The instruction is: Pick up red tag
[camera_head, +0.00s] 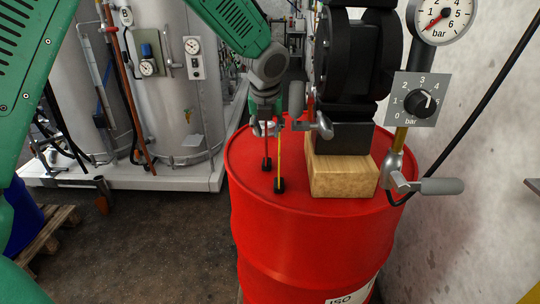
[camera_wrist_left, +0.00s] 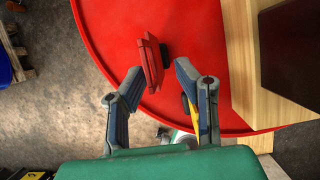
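The red tag (camera_wrist_left: 152,60) shows in the left wrist view between the fingertips of my left gripper (camera_wrist_left: 159,70), nearer the left finger. The fingers are apart, with a gap visible beside the tag. In the head view my left gripper (camera_head: 278,118) hangs over the red drum (camera_head: 300,230), and a thin dark red stem (camera_head: 266,146) on a black foot stands below it. The tag's upper part is mostly hidden by the gripper there. My right gripper is in neither view.
A yellow stem (camera_head: 280,155) on a black foot stands close to the red one. A wooden block (camera_head: 343,178) carrying a black machine (camera_head: 358,60) is to the right on the drum. A gauge (camera_head: 443,15), a dial panel (camera_head: 414,100) and a valve handle (camera_head: 440,186) are beyond it.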

